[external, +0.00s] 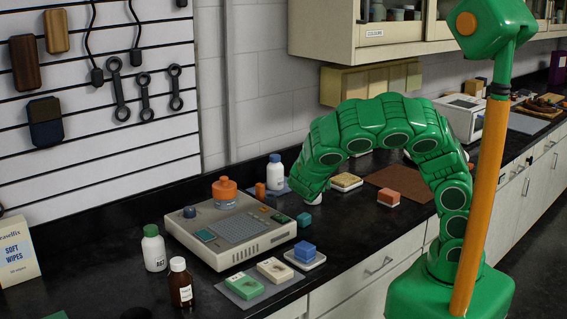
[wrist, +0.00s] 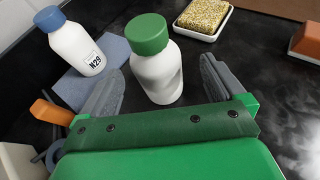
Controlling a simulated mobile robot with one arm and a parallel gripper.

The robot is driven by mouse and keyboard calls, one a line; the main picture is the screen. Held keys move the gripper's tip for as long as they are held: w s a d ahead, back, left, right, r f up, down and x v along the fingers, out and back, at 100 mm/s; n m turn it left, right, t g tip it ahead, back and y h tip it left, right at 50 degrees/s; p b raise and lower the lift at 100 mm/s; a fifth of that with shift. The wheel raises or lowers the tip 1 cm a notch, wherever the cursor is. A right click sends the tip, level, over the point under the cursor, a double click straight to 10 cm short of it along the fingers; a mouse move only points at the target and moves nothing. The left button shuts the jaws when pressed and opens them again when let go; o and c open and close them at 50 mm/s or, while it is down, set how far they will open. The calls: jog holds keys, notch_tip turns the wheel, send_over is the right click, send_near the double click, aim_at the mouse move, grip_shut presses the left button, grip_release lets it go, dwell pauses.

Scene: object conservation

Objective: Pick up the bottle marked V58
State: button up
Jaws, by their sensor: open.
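A white bottle with a green cap (wrist: 157,72) stands upright between the two grey fingers of my open gripper (wrist: 163,70) in the wrist view. No label shows on its visible side. A white bottle with a blue cap (wrist: 78,45), marked N29, stands to its left on a blue-grey pad, outside the fingers; it also shows in the external view (external: 275,174). In the external view my gripper end (external: 308,186) is low over the counter, mostly hidden by my green arm. Another green-capped white bottle (external: 153,250) stands at the front left. I can read no V58 mark.
A beige instrument (external: 200,232) with an orange-topped bottle (external: 224,190) stands left of my arm. A brown bottle (external: 180,284) is in front of it. A yellow sponge in a white dish (wrist: 203,18) lies behind the gripped area, and an orange-brown block (wrist: 306,42) to the right.

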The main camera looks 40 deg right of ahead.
jog(key=shift+a+x, duration=0.2)
jog(key=shift+x, duration=2.95)
jog(key=shift+w+f, duration=0.15)
jog(key=shift+f, duration=0.05)
jog(key=c, duration=1.1)
jog(key=shift+r, duration=0.15)
